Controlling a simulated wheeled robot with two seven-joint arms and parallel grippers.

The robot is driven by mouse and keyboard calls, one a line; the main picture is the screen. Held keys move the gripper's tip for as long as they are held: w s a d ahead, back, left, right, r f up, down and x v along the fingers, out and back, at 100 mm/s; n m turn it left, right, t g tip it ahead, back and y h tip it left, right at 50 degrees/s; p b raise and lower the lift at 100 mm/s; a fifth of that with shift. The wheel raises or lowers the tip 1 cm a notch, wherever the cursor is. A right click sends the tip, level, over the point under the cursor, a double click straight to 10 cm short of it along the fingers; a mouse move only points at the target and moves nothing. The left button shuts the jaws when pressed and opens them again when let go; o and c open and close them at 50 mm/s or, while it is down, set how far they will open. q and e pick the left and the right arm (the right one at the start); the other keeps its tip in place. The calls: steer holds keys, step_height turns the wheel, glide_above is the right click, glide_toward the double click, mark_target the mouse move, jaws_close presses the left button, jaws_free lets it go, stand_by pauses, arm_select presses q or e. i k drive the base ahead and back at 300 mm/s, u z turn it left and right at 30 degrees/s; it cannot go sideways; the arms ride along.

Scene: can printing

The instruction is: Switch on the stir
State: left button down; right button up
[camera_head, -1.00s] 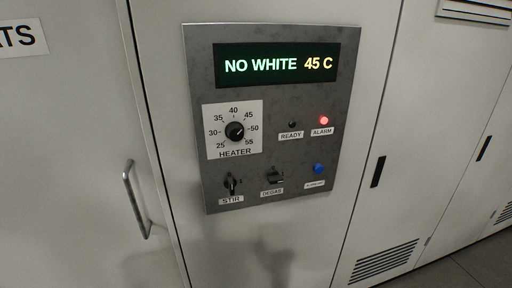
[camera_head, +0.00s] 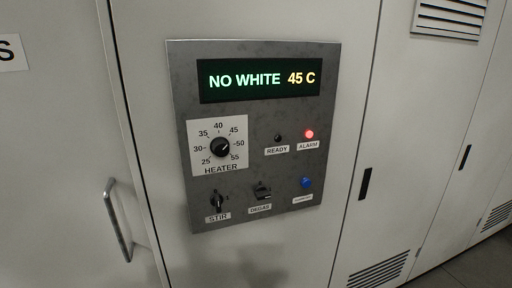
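The STIR switch (camera_head: 218,201) is a small black knob at the lower left of a grey control panel (camera_head: 240,222), with a white STIR label (camera_head: 217,217) under it. Its handle looks roughly upright. To its right is a similar black DEGAS switch (camera_head: 262,191), whose handle is turned differently. The display (camera_head: 262,79) reads NO WHITE 45 C. Neither of my grippers is in view.
The panel also holds a HEATER dial (camera_head: 220,147), a dark READY lamp (camera_head: 278,138), a lit red ALARM lamp (camera_head: 309,134) and a blue button (camera_head: 306,183). A cabinet door handle (camera_head: 119,220) sticks out at the left. Nothing stands before the panel.

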mark_target(217, 200)
steer(key=k, duration=0.5)
steer(key=z, duration=2.2)
steer(key=i, duration=1.35)
steer(key=u, duration=2.15)
